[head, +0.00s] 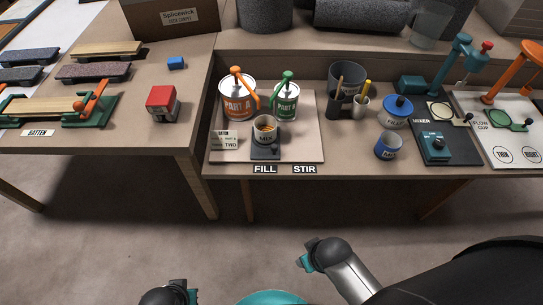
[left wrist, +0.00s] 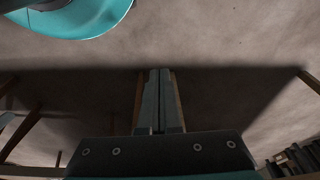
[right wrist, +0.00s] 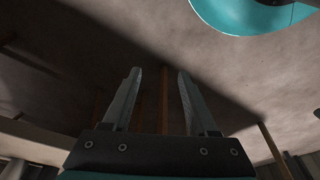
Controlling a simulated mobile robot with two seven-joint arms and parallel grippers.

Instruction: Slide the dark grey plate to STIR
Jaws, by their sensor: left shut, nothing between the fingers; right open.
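The dark grey plate (head: 265,153) lies at the front of the pale board on the bench in the head view, above the FILL label (head: 265,169). A white MIX cup (head: 265,130) stands on it. The STIR label (head: 304,169) is just to the right on the bench's front edge. My left gripper (head: 192,293) is low at the bottom of the head view, away from the bench. Its fingers are together and empty in the left wrist view (left wrist: 157,100). My right gripper (head: 305,258) is in front of the bench, over the floor. Its fingers are apart and empty in the right wrist view (right wrist: 160,100).
Behind the plate stand the PART A can (head: 236,100) with an orange pump and the PART B can (head: 285,103) with a green pump. The board (head: 305,140) right of the plate is clear. A blue cup (head: 388,146) and the mixer (head: 434,147) stand farther right.

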